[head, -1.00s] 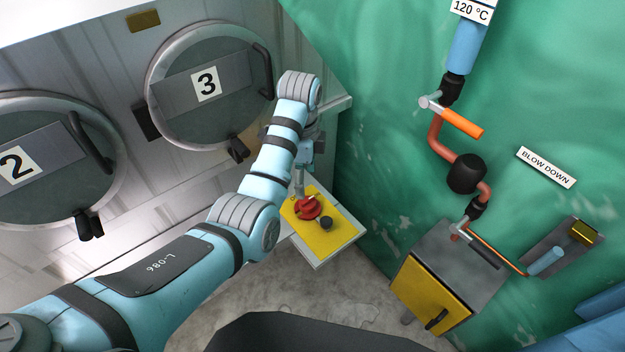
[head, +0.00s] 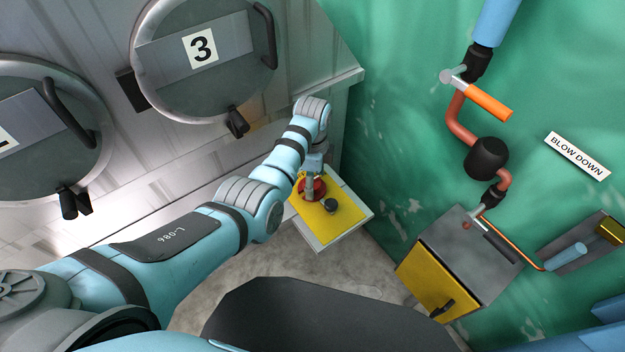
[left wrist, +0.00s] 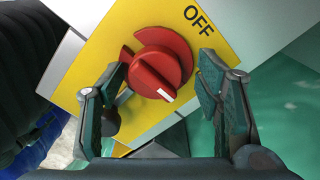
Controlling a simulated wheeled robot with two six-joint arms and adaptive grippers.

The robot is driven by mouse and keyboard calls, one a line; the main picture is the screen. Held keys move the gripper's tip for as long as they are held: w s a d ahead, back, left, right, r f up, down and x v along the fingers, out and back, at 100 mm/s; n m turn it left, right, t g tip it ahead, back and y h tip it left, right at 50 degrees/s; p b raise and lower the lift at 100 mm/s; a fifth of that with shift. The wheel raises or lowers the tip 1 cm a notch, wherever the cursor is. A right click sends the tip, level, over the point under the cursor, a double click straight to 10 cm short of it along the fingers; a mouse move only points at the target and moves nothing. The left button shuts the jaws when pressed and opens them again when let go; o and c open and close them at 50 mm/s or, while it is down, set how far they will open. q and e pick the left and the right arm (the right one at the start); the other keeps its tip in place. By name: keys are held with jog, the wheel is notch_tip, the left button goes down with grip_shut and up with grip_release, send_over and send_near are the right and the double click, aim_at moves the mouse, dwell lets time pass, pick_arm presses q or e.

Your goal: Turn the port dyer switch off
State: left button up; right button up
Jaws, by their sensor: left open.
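The red rotary switch (left wrist: 160,64) sits on a yellow panel (left wrist: 88,60) in the left wrist view. Its white pointer mark is at the lower right of the knob, away from the printed word OFF (left wrist: 198,18). In the head view the switch (head: 313,188) and the yellow panel (head: 318,222) are on a pale box against the wall. My left gripper (left wrist: 164,90) is open, with one finger on each side of the knob; I cannot tell whether they touch it. In the head view my left gripper (head: 313,182) is over the switch, partly covering it. My right gripper is not in view.
Drum doors are on the left wall, including number 3 (head: 203,48). Pipes with an orange-handled valve (head: 490,102) and a grey box with a yellow door (head: 434,280) are on the right.

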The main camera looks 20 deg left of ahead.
pick_arm(q)
jog(key=shift+s+r, duration=0.3)
jog(key=c, duration=0.4)
jog(key=shift+c, duration=1.4)
jog(key=c, duration=0.5)
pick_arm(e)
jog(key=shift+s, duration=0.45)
